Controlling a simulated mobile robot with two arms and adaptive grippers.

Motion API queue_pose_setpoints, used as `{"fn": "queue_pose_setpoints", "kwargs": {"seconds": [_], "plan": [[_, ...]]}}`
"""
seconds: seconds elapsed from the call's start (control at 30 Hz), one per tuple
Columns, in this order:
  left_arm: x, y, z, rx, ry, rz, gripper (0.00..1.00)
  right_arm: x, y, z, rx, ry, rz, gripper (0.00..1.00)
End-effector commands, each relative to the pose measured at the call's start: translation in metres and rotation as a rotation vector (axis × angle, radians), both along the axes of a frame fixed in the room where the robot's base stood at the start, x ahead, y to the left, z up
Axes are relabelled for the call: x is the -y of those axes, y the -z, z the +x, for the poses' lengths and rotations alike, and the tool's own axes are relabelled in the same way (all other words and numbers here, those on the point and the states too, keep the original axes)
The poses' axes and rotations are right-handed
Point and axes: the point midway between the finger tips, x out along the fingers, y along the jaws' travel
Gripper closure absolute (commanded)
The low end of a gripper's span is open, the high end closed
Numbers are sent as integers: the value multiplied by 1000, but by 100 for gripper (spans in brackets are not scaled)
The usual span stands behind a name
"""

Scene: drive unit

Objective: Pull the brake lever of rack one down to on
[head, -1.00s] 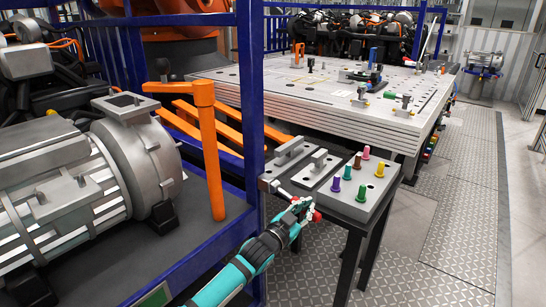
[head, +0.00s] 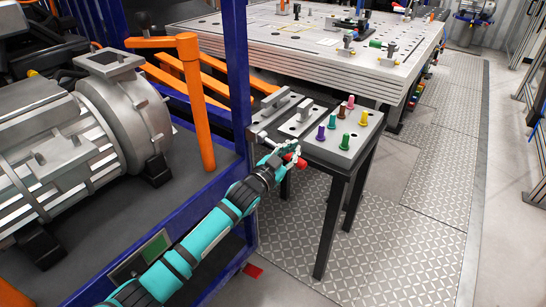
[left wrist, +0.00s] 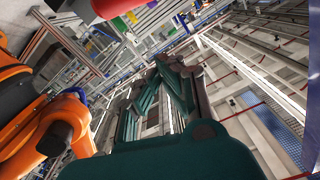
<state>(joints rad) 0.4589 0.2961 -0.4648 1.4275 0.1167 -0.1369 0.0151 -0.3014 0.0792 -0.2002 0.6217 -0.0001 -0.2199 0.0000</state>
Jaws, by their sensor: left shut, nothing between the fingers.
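A short metal lever arm (head: 264,140) sticks out beside the blue rack post, at the near end of the small fixture table. A red grip (head: 300,163) shows at my left gripper (head: 293,153), partly hidden by the fingers. In the left wrist view a red cylinder (left wrist: 113,6) crosses the top edge, close to the camera. My left gripper is shut and empty; its fingers also show in the left wrist view (left wrist: 170,75). I cannot tell whether they touch the red grip. My right gripper is in neither view.
The small table (head: 342,157) carries several coloured pegs. The large metal table (head: 300,50) is beyond. Tread-plate floor (head: 420,190) is clear at right.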

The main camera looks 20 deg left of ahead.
Motion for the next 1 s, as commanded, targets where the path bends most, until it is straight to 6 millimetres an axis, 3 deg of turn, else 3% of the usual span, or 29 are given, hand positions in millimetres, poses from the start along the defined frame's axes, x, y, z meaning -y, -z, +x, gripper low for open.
{"fn": "queue_pose_setpoints", "kwargs": {"seconds": [0.03, 0.2, 0.4, 1.0], "plan": [[-5, 11, -14, -10, 0, 4, 100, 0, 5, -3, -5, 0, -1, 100], [-18, 12, -49, -9, -1, 4, 100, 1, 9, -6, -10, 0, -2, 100], [-27, 10, -74, -8, -1, 3, 100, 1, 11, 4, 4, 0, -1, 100], [-30, 10, -81, -8, -2, 2, 100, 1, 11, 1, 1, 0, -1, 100]]}}
